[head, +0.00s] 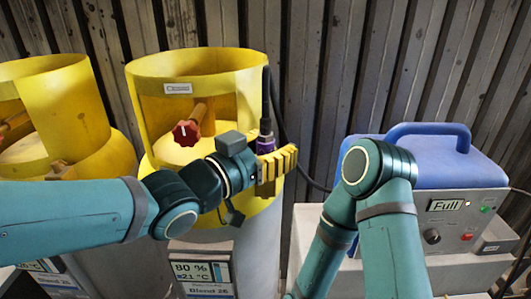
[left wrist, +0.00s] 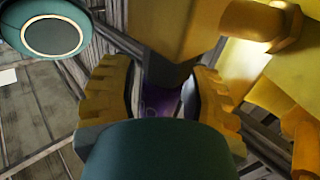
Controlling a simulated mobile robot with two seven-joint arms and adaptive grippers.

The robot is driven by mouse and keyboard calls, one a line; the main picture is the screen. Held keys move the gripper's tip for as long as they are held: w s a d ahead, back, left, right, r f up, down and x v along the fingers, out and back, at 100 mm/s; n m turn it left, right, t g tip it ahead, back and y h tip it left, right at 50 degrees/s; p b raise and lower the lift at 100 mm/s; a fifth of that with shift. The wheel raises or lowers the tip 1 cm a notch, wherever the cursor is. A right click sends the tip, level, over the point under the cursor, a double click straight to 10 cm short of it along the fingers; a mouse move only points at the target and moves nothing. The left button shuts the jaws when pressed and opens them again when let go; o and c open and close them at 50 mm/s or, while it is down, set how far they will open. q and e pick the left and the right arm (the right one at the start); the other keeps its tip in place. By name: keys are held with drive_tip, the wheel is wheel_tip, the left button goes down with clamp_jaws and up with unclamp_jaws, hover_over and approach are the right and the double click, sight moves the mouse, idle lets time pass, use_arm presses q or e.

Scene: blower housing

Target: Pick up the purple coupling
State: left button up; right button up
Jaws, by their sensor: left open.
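The purple coupling (head: 266,146) hangs on a dark hose in front of the right side of the middle yellow cylinder collar, in the head view. My left gripper (head: 280,164) has yellow fingers and is open at the coupling, partly covering it. In the left wrist view, the purple coupling (left wrist: 160,100) shows dimly between the two spread yellow fingers of the gripper (left wrist: 157,75). Its lower part is hidden behind the dark gripper body. I cannot tell whether a finger touches it. My right arm is bent at the right; its gripper is out of view.
The yellow collar (head: 222,60) surrounds a red valve knob (head: 186,133) close to my left gripper. Another yellow cylinder (head: 70,95) stands to the left. A blue-and-grey machine (head: 455,170) reading "Full" stands at the right. A corrugated wall (head: 320,70) lies behind.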

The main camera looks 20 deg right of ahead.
use_arm(q)
clamp_jaws()
drive_tip(key=shift+w+d, duration=0.1)
drive_tip(key=shift+d, duration=0.05)
use_arm(e)
drive_tip(key=shift+w+d, duration=0.1)
use_arm(q)
wheel_tip(320, 180, up, 18)
drive_tip(key=p, duration=0.8)
use_arm(e)
wheel_tip(320, 180, up, 9)
drive_tip(key=w, duration=0.2)
drive_tip(key=shift+d+f+t, duration=0.15)
drive_tip(key=shift+f+t, duration=0.05)
drive_tip(key=shift+t, duration=0.2)
use_arm(q)
drive_tip(key=shift+a+f, duration=0.1)
drive_tip(key=shift+a, duration=0.1)
